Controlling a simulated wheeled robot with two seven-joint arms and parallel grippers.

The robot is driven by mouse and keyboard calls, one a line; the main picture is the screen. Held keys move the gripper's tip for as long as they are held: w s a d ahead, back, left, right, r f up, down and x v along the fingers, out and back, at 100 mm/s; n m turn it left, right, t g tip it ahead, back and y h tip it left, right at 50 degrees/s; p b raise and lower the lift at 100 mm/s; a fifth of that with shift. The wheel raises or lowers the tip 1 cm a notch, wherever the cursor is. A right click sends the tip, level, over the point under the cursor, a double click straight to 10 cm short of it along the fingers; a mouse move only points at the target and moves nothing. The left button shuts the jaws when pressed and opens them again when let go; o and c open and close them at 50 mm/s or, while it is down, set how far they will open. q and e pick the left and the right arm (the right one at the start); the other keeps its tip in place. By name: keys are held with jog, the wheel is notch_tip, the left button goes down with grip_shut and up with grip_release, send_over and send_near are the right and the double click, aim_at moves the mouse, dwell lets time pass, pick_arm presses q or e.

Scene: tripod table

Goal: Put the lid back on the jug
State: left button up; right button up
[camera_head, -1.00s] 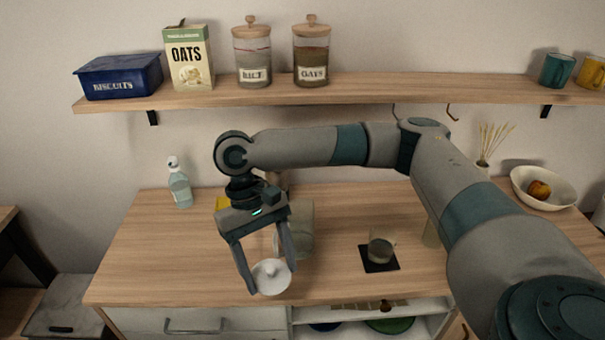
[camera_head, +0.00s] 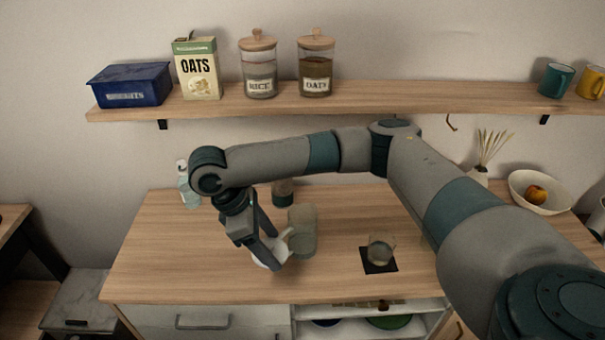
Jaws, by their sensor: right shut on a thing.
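My right gripper (camera_head: 274,259) reaches in from the right and is shut on the white lid (camera_head: 263,254). The lid is partly hidden by the fingers and looks tilted. It is held left of and nearer than the jug (camera_head: 303,230), a pale grey-green vessel standing upright on the table (camera_head: 190,270). The lid is not on the jug; a finger partly overlaps the jug's left side in the picture, so I cannot tell whether they touch. My left gripper is not in view.
A glass (camera_head: 380,250) stands on a black coaster (camera_head: 378,266) to the right. A dark jar (camera_head: 283,192) is behind the jug, a bottle (camera_head: 190,190) at back left. A fruit bowl (camera_head: 535,200) is far right. The wall shelf (camera_head: 400,97) hangs above.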

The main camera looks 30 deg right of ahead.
jog(key=w+d+r+n+t+y+p, duration=0.1)
jog(key=w+d+r+n+t+p, duration=0.2)
jog(key=d+n, duration=0.3)
jog(key=w+d+r+n+t+y+p, duration=0.2)
jog(key=d+n+p, duration=0.4)
jog(key=n, duration=0.8)
jog(key=shift+w+d+r+t, duration=0.6)
jog(key=shift+w+d+r, duration=0.15)
jog(key=shift+w, duration=0.3)
jog(key=shift+f, duration=0.15)
notch_tip(320, 180, down, 6)
jog(key=shift+b, duration=0.4)
jog(key=shift+w+p, duration=0.1)
jog(key=shift+p, duration=0.25)
dwell(0.5)
jog(key=shift+f, duration=0.15)
dwell(1.4)
